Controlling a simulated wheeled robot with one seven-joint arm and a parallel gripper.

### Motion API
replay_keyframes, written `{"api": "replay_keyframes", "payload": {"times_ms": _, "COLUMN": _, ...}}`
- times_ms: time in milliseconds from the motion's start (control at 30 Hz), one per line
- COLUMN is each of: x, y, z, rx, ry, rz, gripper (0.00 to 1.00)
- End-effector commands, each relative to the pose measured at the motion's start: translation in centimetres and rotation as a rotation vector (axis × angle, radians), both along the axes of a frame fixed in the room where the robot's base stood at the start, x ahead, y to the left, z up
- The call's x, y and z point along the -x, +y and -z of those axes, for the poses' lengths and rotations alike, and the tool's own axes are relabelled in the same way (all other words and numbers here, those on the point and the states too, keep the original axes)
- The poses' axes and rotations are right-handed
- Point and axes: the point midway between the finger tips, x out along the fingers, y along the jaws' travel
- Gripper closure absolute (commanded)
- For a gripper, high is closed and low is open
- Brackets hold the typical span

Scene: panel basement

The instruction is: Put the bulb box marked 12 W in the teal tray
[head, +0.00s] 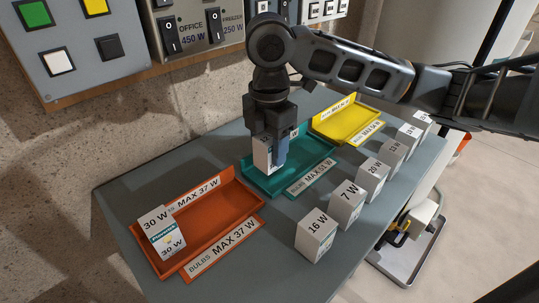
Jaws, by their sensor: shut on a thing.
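The teal tray (318,150) lies in the middle of the grey table, with a "MAX 51 W" style label on its front edge that I cannot read surely. My gripper (271,146) points down over the left part of this tray and is shut on a white box (262,158). The marking on the held box is not readable. I cannot tell whether its bottom touches the tray floor. Among the boxes in the row at right, one (393,153) may read 12 W or 13 W; its print is too small to be sure.
An orange tray (219,191) at left holds a 30 W box (161,232). A yellow tray (340,122) is behind. Boxes marked 16 W (316,238), 7 W (346,206) and 20 W (372,180) stand along the right edge. A switch panel (196,32) is at the back.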

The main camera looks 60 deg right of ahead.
Motion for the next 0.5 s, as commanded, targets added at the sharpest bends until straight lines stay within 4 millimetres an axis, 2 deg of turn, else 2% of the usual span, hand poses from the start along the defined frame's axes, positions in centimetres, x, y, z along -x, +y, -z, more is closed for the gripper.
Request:
{"api": "replay_keyframes", "payload": {"times_ms": 200, "x": 0.1, "y": 0.0, "z": 2.8, "rx": -0.001, "ry": 0.002, "rz": 0.001, "gripper": 0.77}}
{"api": "replay_keyframes", "payload": {"times_ms": 500, "x": 0.0, "y": 0.0, "z": 3.2, "rx": 0.001, "ry": 0.0, "rz": 0.0, "gripper": 0.77}}
